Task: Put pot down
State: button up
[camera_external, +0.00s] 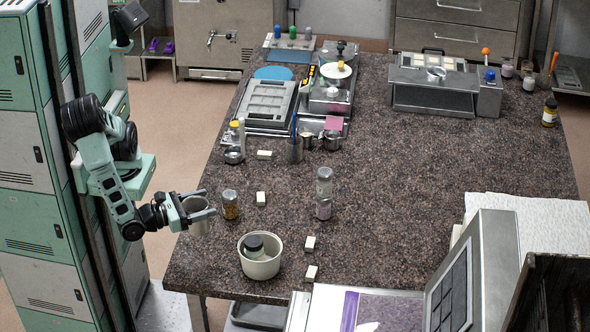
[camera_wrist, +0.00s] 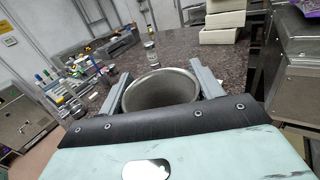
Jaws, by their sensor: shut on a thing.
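The pot (camera_external: 198,226) is a grey, open-topped round vessel. My gripper (camera_external: 205,205) is shut on it, with one finger on each side. In the external view the pot is upright at the left edge of the dark speckled table (camera_external: 410,190). I cannot tell whether its base touches the top or hangs above it. In the wrist view the pot (camera_wrist: 160,92) sits between the two fingers, its mouth towards the camera, and looks empty.
A cream bowl (camera_external: 262,266) holding a dark-lidded jar stands near the front. A purple-based bottle (camera_external: 323,195) stands farther right. The table's centre right is clear.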

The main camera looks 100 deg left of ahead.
jog(key=w+a+f+n+g+y+b, duration=0.2)
jog(key=w+a+n+g+y+b, duration=0.15)
jog(key=w+a, duration=1.05)
jog(key=w+a+r+n+g+y+b, duration=0.1)
jog(key=w+a, duration=0.2)
jog(key=a, duration=0.6)
jog(key=w+a+r+n+g+y+b, duration=0.15)
jog(key=w+a, duration=0.25)
jog(key=a, duration=0.6)
jog(key=f+p, duration=0.1)
jog(key=f, duration=0.6)
jog(key=f+p, duration=0.1)
jog(key=f, duration=0.7)
jog(key=shift+s+a+f, duration=0.15)
jog(key=shift+a+f, duration=0.05)
jog(key=shift+f, duration=0.1)
jog(key=shift+f, duration=0.1)
jog(key=o, duration=0.7)
jog(key=shift+f, duration=0.1)
jog(key=shift+c, duration=0.2)
jog(key=o, duration=0.4)
